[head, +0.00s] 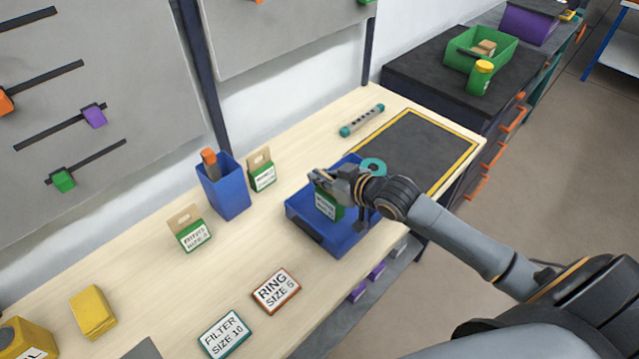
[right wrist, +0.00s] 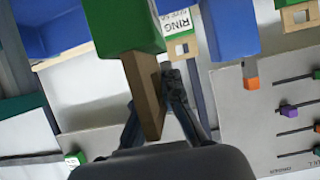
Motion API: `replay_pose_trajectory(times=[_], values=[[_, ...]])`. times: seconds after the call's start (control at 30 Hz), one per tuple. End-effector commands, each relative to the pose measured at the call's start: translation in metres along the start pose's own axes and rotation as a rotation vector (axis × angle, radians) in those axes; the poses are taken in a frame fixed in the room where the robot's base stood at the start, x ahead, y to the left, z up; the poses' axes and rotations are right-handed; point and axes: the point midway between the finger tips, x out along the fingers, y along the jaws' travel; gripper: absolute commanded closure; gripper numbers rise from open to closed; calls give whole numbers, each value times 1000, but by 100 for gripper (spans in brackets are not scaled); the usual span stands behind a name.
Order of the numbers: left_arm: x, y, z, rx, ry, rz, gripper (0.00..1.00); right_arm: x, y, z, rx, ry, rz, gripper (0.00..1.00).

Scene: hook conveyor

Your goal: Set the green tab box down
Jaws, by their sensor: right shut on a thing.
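My right gripper (head: 338,180) is shut on the brown tab (right wrist: 145,90) of a green tab box (head: 327,204) with a white label. In the right wrist view the green box (right wrist: 122,25) extends away from the fingers (right wrist: 160,105). In the head view the box is over or inside a blue tray (head: 305,226); I cannot tell whether it touches the tray floor. Two similar green tab boxes stand on the table, one by the blue bin (head: 262,172), one nearer the front left (head: 190,232). My left gripper is not in view.
A blue bin (head: 228,190) holding an orange-topped item stands left of the tray. A teal ring (head: 373,167) is behind my gripper. A dark mat with yellow edging (head: 425,145) lies beyond. RING SIZE (head: 276,291) and FILTER (head: 226,333) cards lie in front.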

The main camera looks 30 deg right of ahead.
Motion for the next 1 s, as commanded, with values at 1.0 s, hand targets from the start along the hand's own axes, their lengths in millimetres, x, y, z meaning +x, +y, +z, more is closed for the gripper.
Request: replay_pose_trajectory(times=[1.0], values=[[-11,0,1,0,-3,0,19,15,0,30,0,-1,0,72]])
